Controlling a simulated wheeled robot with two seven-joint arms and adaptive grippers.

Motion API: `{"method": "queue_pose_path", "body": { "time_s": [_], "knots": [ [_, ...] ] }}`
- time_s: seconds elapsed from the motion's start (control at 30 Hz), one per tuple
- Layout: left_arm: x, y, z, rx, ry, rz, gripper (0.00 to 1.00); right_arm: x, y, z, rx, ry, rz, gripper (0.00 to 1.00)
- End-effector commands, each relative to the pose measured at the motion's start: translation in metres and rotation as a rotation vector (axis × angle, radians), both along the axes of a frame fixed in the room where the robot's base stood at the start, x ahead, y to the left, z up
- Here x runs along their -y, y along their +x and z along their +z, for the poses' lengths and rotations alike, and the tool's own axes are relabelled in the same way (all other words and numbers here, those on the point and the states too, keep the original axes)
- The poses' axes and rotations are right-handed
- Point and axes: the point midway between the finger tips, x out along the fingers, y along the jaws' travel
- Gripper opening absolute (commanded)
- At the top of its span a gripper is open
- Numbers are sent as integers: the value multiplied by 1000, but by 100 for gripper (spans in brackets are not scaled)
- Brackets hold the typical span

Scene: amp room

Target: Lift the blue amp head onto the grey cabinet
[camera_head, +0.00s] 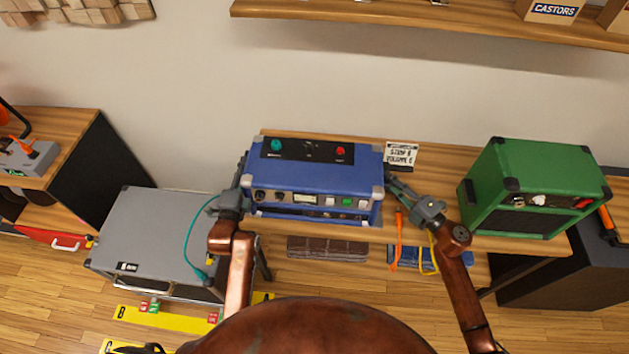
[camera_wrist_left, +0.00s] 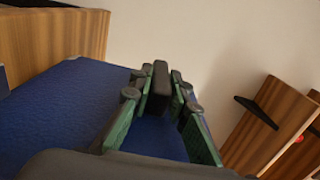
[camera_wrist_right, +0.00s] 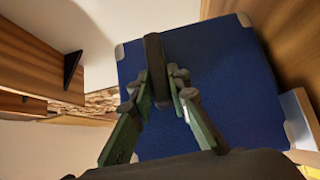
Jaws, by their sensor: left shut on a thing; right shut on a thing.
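The blue amp head (camera_head: 315,179) is upright at the bench in the middle of the head view, knobs facing me. I cannot tell whether its underside touches the bench. My left gripper (camera_head: 242,178) is shut on the dark handle (camera_wrist_left: 160,84) on its left side. My right gripper (camera_head: 390,184) is shut on the dark handle (camera_wrist_right: 155,68) on its right side. The amp's blue sides fill much of both wrist views. The grey cabinet (camera_head: 150,226) stands lower, to the left of the bench, with a teal cable (camera_head: 187,240) over its right part.
A wall shelf (camera_head: 400,22) runs above. A side table (camera_head: 60,130) stands left, behind the cabinet.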

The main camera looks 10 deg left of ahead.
Motion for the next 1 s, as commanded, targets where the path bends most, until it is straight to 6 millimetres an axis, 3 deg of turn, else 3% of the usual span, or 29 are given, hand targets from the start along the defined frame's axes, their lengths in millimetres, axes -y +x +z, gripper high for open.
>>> {"method": "queue_pose_path", "body": {
  "time_s": [0.6, 1.0],
  "knots": [
    [0, 0, -1, -2, 0, 0, 0, 0, 0, -1, -1, -1, -1, 0],
    [0, 0, 18, 17, 1, 0, 0, 0, 1, 16, 12, 4, 0, 0]
  ]
}}
